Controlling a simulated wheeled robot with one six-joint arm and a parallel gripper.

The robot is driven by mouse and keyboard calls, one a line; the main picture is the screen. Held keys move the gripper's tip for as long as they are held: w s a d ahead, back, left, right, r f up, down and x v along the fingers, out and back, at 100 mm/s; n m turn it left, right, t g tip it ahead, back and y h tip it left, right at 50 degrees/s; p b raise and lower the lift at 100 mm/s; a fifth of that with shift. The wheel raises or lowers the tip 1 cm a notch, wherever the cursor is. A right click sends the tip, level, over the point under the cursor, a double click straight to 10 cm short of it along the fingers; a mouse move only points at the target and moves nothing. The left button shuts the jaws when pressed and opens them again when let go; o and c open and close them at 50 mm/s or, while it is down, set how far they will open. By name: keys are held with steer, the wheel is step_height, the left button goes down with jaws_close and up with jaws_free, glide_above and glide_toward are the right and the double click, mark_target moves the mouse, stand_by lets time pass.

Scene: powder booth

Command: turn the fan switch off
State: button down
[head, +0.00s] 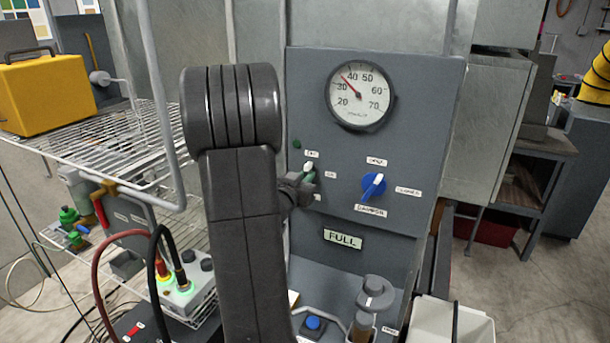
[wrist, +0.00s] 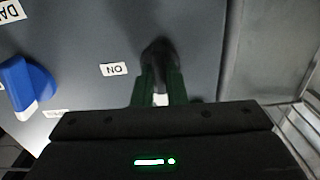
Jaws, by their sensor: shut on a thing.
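The fan switch (head: 308,167) is a small dark knob with a white tip on the grey control panel (head: 415,130). My gripper (head: 303,181) is at the switch, coming from the left, and partly hides it. In the wrist view, the two green fingers of my gripper (wrist: 160,85) stand on either side of the dark switch knob (wrist: 158,55), shut on it. The white tip shows between the fingers. An ON label (wrist: 113,69) sits beside the switch. My arm covers the panel's left edge.
A blue damper knob (head: 374,186) is right of the switch, below a round gauge (head: 359,95). A FULL sign (head: 343,239) is lower down. A wire rack (head: 110,130) with a yellow case (head: 45,92) stands left. Cables hang below it.

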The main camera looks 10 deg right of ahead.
steer(key=shift+f+n, duration=0.1)
steer(key=shift+n, duration=0.2)
steer(key=c, duration=1.5)
jaws_free()
steer(key=shift+o, duration=0.2)
steer(key=shift+a, duration=0.1)
steer(key=b+v, duration=0.2)
steer(key=v, duration=1.1)
steer(key=shift+s+a+b, duration=0.2)
steer(key=shift+s+b, duration=0.15)
steer(key=shift+b, duration=0.05)
steer(key=p+x, duration=0.3)
steer(key=x, duration=1.1)
